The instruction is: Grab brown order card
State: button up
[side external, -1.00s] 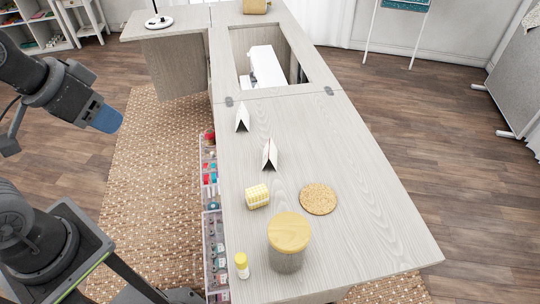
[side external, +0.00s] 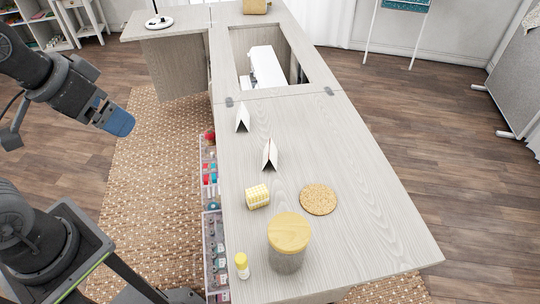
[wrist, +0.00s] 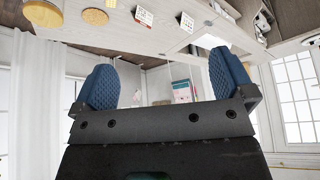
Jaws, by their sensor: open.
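Two small folded tent cards stand on the pale wooden table, the far card (side external: 242,118) and the near card (side external: 269,155). In the side view their visible faces look mostly white, and I cannot tell which one is the brown order card. Both cards also show near the top of the wrist view, one at left (wrist: 143,17) and one at right (wrist: 187,22), with small dark and reddish print. My gripper (side external: 118,121) is in the air left of the table, well apart from both cards. Its blue fingers (wrist: 168,80) are spread and empty in the wrist view.
On the table (side external: 350,225) are a yellow-and-white block (side external: 257,196), a round cork mat (side external: 319,199), a jar with a yellow lid (side external: 287,250) and a small yellow-capped bottle (side external: 242,265). Clear drawers (side external: 215,250) line its left edge. An opening holds a white machine (side external: 267,67).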

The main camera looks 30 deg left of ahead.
jog(key=w+d+r+m+g, duration=0.2)
jog(key=w+m, duration=0.1)
jog(key=w, duration=0.8)
jog(key=m+g, duration=0.3)
jog(key=m, duration=0.5)
send_over(270, 147)
jog(key=s, duration=0.1)
notch_tip(270, 147, down, 19)
jog(key=shift+m+g, duration=0.3)
jog(key=f, duration=1)
jog(key=shift+w+f, duration=0.2)
jog(key=shift+w, duration=0.2)
jog(key=shift+w+f, duration=0.1)
jog(key=shift+f, duration=2.9)
jog(key=c, duration=0.6)
